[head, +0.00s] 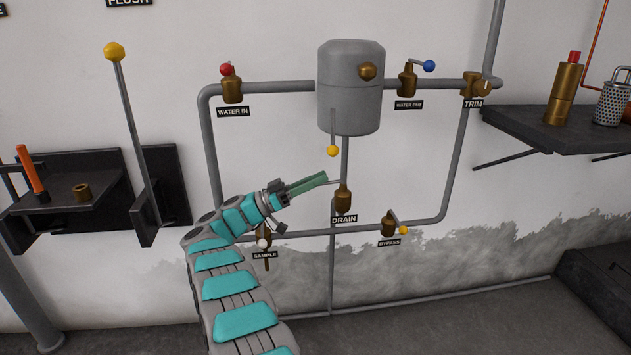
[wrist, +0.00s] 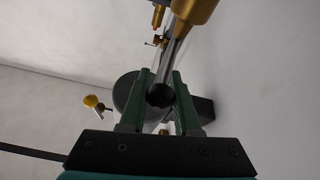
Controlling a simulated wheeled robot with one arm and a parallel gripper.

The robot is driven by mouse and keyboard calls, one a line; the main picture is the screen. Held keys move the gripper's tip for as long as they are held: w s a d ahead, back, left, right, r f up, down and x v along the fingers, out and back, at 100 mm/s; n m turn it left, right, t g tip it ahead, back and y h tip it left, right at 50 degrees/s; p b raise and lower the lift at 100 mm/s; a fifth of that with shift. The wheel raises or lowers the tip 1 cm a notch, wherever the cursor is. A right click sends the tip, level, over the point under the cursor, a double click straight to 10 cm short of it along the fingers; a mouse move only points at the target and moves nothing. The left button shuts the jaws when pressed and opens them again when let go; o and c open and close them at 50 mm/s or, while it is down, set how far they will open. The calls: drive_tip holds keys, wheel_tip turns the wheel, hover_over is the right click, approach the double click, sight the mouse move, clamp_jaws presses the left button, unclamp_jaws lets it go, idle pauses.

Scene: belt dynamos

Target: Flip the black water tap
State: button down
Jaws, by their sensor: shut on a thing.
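The brass tap above the DRAIN label (head: 343,197) sits on the pipe below the grey tank. Its thin grey lever (head: 334,182) points left to my gripper (head: 322,178). In the wrist view, a black ball knob (wrist: 160,96) on the end of a metal lever (wrist: 177,50) lies between the two green fingers of my gripper (wrist: 160,84). The gripper is shut on this knob. In the head view the fingers hide the knob. The brass tap body (wrist: 195,10) shows at the top of the wrist view.
A yellow-knobbed lever (head: 332,150) hangs just above my fingertips, below the tank (head: 350,90). The WATER IN tap (head: 231,88) has a red knob, WATER OUT (head: 408,82) a blue one and BYPASS (head: 389,226) a yellow one. The SAMPLE tap (head: 264,237) is below my wrist.

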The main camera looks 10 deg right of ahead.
drive_tip(key=shift+d+f+g, duration=0.25)
drive_tip(key=shift+f+g, duration=0.1)
drive_tip(key=shift+g, duration=0.05)
idle(0.4)
drive_tip(key=c, duration=0.9)
unclamp_jaws()
drive_tip(key=shift+w+d, duration=0.1)
drive_tip(key=shift+d, duration=0.05)
drive_tip(key=shift+o, duration=1.4)
drive_tip(key=shift+a+r, duration=0.1)
drive_tip(key=shift+a, duration=0.1)
drive_tip(key=shift+r, duration=0.15)
